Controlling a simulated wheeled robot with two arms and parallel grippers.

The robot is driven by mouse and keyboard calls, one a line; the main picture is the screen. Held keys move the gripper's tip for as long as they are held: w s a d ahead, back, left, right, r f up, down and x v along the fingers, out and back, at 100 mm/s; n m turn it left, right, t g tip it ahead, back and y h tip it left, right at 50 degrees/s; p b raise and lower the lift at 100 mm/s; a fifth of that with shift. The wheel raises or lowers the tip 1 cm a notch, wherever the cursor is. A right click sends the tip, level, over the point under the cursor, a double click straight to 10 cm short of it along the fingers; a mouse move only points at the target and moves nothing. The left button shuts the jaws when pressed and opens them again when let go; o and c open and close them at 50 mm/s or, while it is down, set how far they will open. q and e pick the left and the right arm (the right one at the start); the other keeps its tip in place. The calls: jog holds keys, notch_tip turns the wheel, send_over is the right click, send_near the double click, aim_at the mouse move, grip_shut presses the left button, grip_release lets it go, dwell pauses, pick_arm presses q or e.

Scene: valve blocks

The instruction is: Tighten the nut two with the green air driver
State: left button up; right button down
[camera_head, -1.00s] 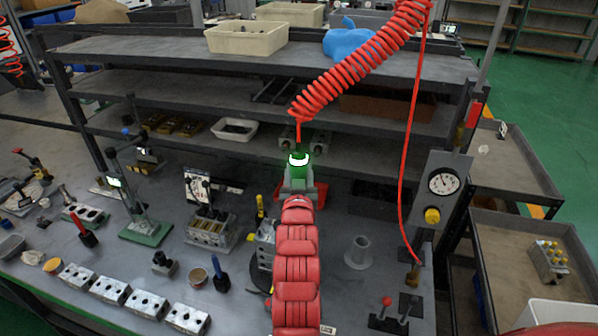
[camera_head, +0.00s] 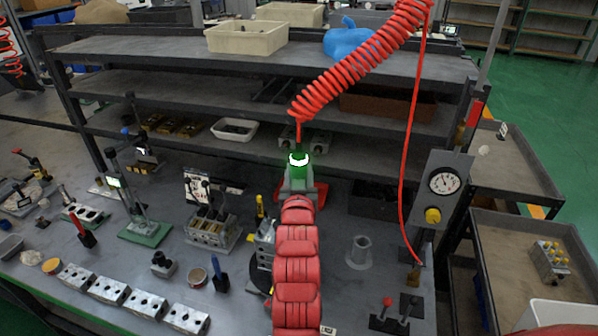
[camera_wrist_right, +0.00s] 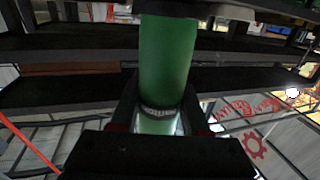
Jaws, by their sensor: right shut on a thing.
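The green air driver (camera_head: 299,171) stands roughly upright at the end of the red coiled hose in the head view. My right gripper (camera_head: 298,180) is shut on it. In the right wrist view the green body of the driver (camera_wrist_right: 167,60) rises between the dark fingers of my right gripper (camera_wrist_right: 158,112). The driver's lower tip is hidden. A valve block fixture (camera_head: 265,245) sits on the bench just left of my right arm, partly covered by it. I cannot tell which nut is nut two. My left gripper is not in view.
The red coiled hose (camera_head: 350,72) hangs from the upper right. Dark shelves (camera_head: 390,150) stand behind the driver. Several metal valve blocks (camera_head: 110,290) line the front left of the bench. A grey flanged cylinder (camera_head: 360,250) and a gauge panel (camera_head: 444,190) stand to the right.

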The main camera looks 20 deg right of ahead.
aim_at(299, 144)
jog(key=shift+s+f+b, duration=0.1)
jog(key=shift+f+b, duration=0.25)
jog(key=shift+b, duration=0.35)
dwell(2.1)
jog(key=shift+r, duration=0.2)
jog(key=shift+r, duration=0.3)
jog(key=shift+r+p, duration=0.9)
jog(key=shift+r, duration=2.95)
